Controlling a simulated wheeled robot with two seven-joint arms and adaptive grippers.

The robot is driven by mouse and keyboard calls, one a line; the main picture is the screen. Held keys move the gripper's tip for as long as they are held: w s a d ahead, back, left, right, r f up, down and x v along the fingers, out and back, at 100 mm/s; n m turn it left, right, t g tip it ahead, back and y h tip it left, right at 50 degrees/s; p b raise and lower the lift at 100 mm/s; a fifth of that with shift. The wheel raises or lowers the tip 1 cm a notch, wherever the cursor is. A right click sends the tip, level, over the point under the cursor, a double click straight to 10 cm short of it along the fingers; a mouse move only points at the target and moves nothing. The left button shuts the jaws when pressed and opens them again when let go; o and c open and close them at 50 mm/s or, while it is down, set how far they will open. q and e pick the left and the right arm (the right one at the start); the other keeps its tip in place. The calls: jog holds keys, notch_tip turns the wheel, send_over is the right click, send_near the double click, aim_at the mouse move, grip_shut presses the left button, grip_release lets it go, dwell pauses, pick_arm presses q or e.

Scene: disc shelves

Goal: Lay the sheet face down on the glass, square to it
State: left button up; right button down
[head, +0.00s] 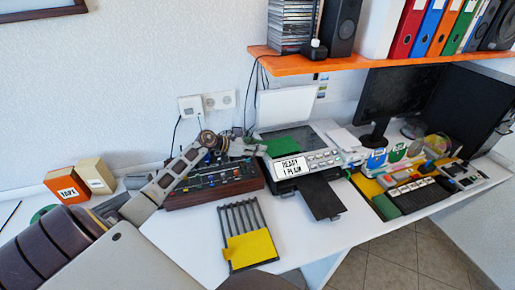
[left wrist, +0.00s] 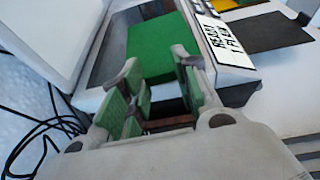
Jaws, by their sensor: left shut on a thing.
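The sheet (head: 280,147) is green and lies over the left part of the scanner's dark glass (head: 300,135). It also shows in the left wrist view (left wrist: 158,48), with dark glass (left wrist: 155,10) beyond it. I cannot tell whether it is flat on the glass or slightly above it. My left gripper (head: 243,140) is at the scanner's left side, shut on the sheet's near end. Its green-padded fingers (left wrist: 150,98) show in the left wrist view and partly hide that end. The white lid (head: 285,106) stands open behind the glass. My right gripper is not in view.
The scanner's front has a "READY" display (head: 291,166) and buttons, with a dark tray (head: 322,199) below. A mixer-like panel (head: 215,182) stands left of it, under my left arm. A slotted rack (head: 229,217) holds a yellow sheet (head: 250,248). An orange shelf (head: 340,62) hangs above.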

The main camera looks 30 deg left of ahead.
pick_arm(q)
jog(key=shift+f+b, duration=0.4)
jog(key=shift+f, duration=0.1)
jog(key=o, duration=0.7)
jog(key=shift+o, duration=0.2)
jog(key=v, duration=1.2)
dwell(0.6)
dwell(0.5)
